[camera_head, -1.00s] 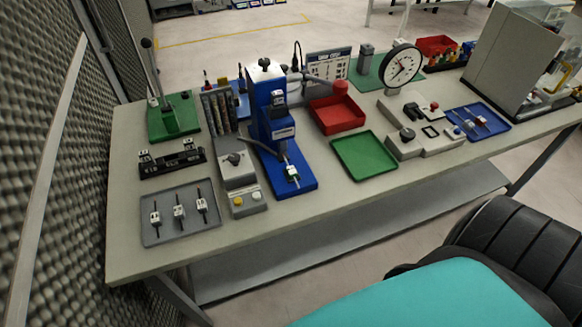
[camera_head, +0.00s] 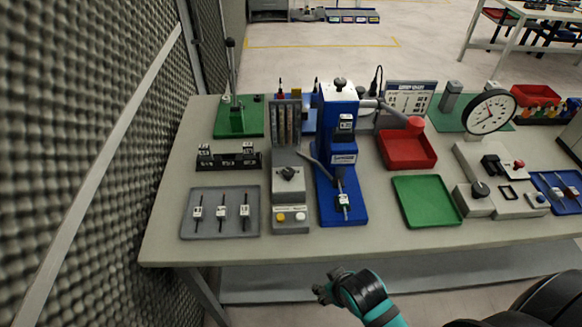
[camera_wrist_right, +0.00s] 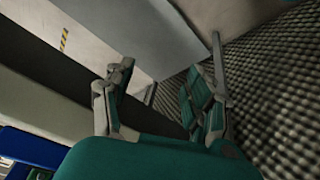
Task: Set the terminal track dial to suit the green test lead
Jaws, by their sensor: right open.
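A grey box with a dark dial (camera_head: 288,173) stands on the bench, left of the blue press. Upright grey tracks with coloured strips (camera_head: 286,124) rise behind it. The dial's markings are too small to read. My right gripper (camera_head: 328,290) is in front of the bench's front edge, below and apart from the dial. In the right wrist view its two fingers (camera_wrist_right: 160,100) are apart with nothing between them. My left gripper is not in view.
A grey tray (camera_head: 220,228) with several leads lies at the bench's left. A yellow and a white button (camera_head: 291,217) sit before the dial. A green tray (camera_head: 426,201) and red bin (camera_head: 407,149) are right of the press. A mesh wall (camera_head: 80,130) closes the left side.

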